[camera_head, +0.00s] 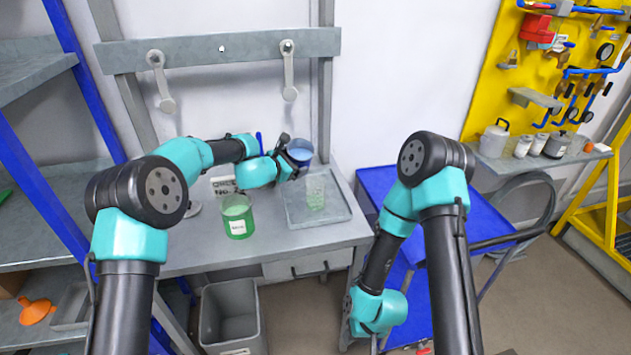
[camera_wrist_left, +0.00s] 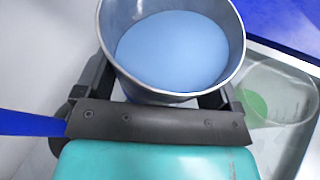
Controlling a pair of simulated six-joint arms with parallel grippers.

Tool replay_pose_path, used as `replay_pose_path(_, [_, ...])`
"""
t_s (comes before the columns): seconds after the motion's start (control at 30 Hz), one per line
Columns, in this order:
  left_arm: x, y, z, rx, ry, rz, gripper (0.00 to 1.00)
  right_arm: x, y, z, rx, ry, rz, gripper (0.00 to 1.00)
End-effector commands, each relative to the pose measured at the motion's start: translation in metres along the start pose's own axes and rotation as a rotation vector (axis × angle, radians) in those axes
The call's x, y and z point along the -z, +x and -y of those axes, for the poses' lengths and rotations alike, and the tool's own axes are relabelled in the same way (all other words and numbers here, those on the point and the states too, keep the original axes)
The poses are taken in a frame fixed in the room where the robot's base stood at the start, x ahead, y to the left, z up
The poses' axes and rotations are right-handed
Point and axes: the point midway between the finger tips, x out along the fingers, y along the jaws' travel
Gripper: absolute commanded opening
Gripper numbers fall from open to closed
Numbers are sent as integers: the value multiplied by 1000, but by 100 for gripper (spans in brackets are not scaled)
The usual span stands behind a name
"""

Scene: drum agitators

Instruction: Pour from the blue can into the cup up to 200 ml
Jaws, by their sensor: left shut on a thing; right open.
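The blue can (camera_head: 301,148) is held up above the back of the metal tray by my left gripper (camera_head: 290,158), which is shut on it. In the left wrist view the can (camera_wrist_left: 236,50) has a grey metal rim, looks roughly upright and holds pale blue liquid (camera_wrist_left: 172,52). The clear cup (camera_head: 316,192) stands on the tray, below and slightly right of the can. It also shows in the left wrist view (camera_wrist_left: 290,90), with a green patch inside; its level cannot be read. My right arm hangs at the right; its gripper jaws are not visible.
A labelled beaker of green liquid (camera_head: 237,215) stands left of the tray (camera_head: 340,214). A white sign (camera_head: 222,186) stands behind it. A grey bin (camera_head: 230,315) is below the bench. A blue cart (camera_head: 482,215) stands to the right.

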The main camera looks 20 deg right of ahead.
Motion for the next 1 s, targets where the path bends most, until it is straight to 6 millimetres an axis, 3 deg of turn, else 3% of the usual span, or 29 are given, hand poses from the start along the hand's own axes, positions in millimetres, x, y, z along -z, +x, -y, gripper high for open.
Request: replay_pose_path(1.0, [-10, -6, 4, -42, 99, 24, 50, 0, 0, 0, 0, 0, 0, 43])
